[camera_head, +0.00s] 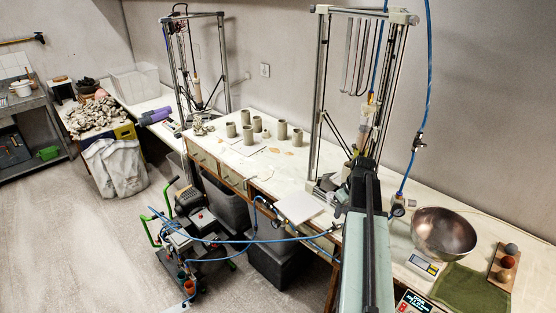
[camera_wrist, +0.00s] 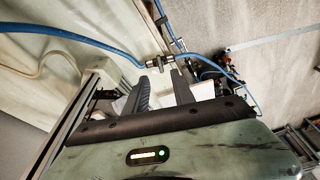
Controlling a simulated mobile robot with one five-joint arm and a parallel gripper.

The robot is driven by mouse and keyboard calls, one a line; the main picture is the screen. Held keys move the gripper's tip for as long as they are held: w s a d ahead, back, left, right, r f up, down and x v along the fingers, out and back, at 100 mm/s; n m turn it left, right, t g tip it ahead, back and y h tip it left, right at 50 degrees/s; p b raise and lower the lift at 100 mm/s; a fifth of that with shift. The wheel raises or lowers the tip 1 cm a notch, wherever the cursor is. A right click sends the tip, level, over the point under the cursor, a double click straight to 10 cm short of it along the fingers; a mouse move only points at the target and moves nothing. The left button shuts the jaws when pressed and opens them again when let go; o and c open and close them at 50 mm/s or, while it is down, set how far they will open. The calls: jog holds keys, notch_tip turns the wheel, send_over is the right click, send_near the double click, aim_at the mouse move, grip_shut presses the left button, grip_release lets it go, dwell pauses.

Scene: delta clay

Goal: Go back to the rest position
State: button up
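My arm (camera_head: 367,250) reaches up from the bottom of the head view, in front of the right-hand clay printer frame (camera_head: 325,90). My gripper (camera_wrist: 160,78) shows in the wrist view with its two dark fingers apart and nothing between them. A blue hose with a metal fitting (camera_wrist: 158,62) passes just beyond the fingertips in that picture; I cannot tell how far off it is. In the head view the fingers are hard to make out against the printer.
The long bench carries several clay cups (camera_head: 248,134), a white board (camera_head: 298,207), a metal bowl (camera_head: 444,233), a scale (camera_head: 423,265) and a green cloth (camera_head: 468,288). A blue hose (camera_head: 426,90) hangs right of my arm. Open floor (camera_head: 80,250) lies at left.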

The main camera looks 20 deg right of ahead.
jog(key=w+a+f+n+b, duration=0.2)
jog(key=w+a, duration=0.2)
jog(key=a, duration=1)
jog(key=w+a+f+n+b, duration=0.2)
jog(key=w+a, duration=0.1)
jog(key=a, duration=1.2)
jog(key=s+a+f+m+g, duration=0.1)
jog(key=s+a+m, duration=0.3)
jog(key=s+a, duration=0.5)
jog(key=shift+a+f+m+g+b, duration=0.3)
jog(key=shift+a+g+b, duration=0.15)
jog(key=shift+a+g, duration=0.55)
